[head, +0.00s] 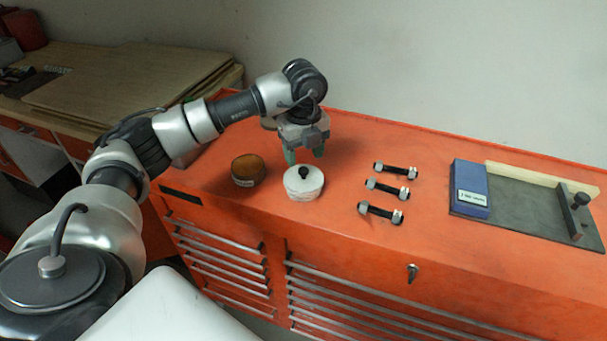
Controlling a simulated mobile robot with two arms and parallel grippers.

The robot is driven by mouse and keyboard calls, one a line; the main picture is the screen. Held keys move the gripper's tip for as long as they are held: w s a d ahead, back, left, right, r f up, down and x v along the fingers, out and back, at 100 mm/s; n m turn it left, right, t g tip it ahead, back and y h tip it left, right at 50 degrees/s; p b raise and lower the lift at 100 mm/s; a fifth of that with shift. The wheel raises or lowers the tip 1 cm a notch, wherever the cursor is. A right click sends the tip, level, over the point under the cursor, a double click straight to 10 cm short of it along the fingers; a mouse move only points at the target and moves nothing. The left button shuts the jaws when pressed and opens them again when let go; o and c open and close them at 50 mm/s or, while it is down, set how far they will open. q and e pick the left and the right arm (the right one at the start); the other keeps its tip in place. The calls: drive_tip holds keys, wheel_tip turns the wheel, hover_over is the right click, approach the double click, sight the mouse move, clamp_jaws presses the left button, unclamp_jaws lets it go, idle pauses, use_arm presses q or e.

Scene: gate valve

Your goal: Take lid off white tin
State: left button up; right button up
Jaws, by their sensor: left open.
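A white tin (303,188) stands on the orange cabinet top. Its pale lid, with a black knob (303,172) in the middle, is on the tin. My left gripper (305,156) points down above and just behind the tin, with its greenish fingers apart and nothing seen between them. The fingertips appear clear of the knob, though the exact gap is hard to tell. My right gripper is not in view.
A round brown-topped tin (248,170) stands left of the white tin. Several dark bolts with nuts (387,189) lie to the right. Further right are a blue box (470,188) and a dark board (530,212) with a wooden strip. The cabinet's front edge is clear.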

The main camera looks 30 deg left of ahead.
sight(303, 169)
use_arm(q)
wheel_tip(303, 169, down, 5)
drive_tip(key=shift+a+p, duration=0.1)
drive_tip(key=shift+p, duration=1.1)
drive_tip(key=shift+f, duration=0.3)
drive_tip(key=c, duration=1)
drive_tip(key=shift+r, duration=0.15)
